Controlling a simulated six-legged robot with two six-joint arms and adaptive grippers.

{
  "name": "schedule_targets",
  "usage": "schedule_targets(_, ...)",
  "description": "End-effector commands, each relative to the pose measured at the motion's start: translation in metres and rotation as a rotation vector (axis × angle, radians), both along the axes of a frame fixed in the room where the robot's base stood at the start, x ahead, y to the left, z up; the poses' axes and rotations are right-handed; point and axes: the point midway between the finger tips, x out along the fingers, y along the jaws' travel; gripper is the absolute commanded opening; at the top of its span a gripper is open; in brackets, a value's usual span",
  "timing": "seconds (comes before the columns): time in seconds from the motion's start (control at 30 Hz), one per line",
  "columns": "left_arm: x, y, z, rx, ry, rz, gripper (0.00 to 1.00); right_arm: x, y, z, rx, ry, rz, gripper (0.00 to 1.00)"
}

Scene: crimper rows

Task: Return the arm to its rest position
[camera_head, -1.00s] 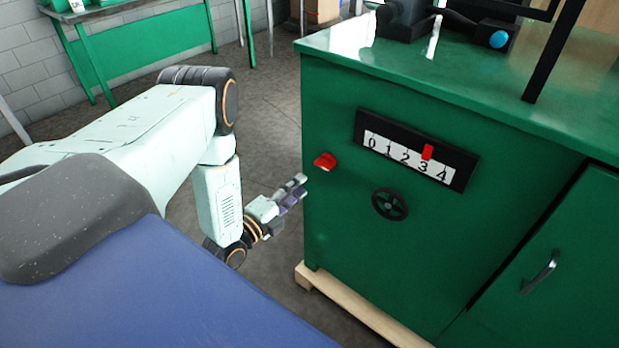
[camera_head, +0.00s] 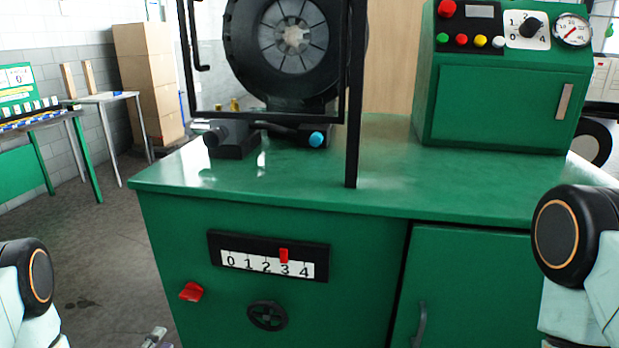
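My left gripper (camera_head: 155,338) shows only as fingertips at the bottom edge, left of the green machine cabinet (camera_head: 165,235); whether it is open or shut is too cut off to tell. My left arm's joint is at the lower left and my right arm's joint at the right edge. My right gripper is out of the frame. The cabinet front has a red switch (camera_head: 191,292), a black handwheel (camera_head: 267,315) and a scale (camera_head: 268,257) marked 0 to 4 with a red pointer near 3. The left fingertips look apart from the red switch.
A round black crimper head (camera_head: 290,40) stands on the cabinet behind a black frame. A green control box (camera_head: 495,105) with buttons and a gauge sits at right. Cardboard boxes (camera_head: 150,80) and green tables stand at back left. Floor left of the cabinet is clear.

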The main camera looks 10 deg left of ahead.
Motion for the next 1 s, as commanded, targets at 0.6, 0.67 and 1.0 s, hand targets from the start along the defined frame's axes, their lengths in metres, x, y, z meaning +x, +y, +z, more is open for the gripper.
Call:
schedule_targets(0.6,-0.157,-0.081,-0.135,-1.137,0.972,0.724,0.36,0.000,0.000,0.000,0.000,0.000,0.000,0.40)
schedule_targets(0.67,-0.188,-0.097,-0.134,-1.205,1.061,0.869,0.36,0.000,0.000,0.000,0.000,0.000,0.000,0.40)
schedule_targets(1.0,-0.293,-0.136,-0.080,-1.136,1.286,1.291,0.36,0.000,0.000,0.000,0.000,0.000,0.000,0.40)
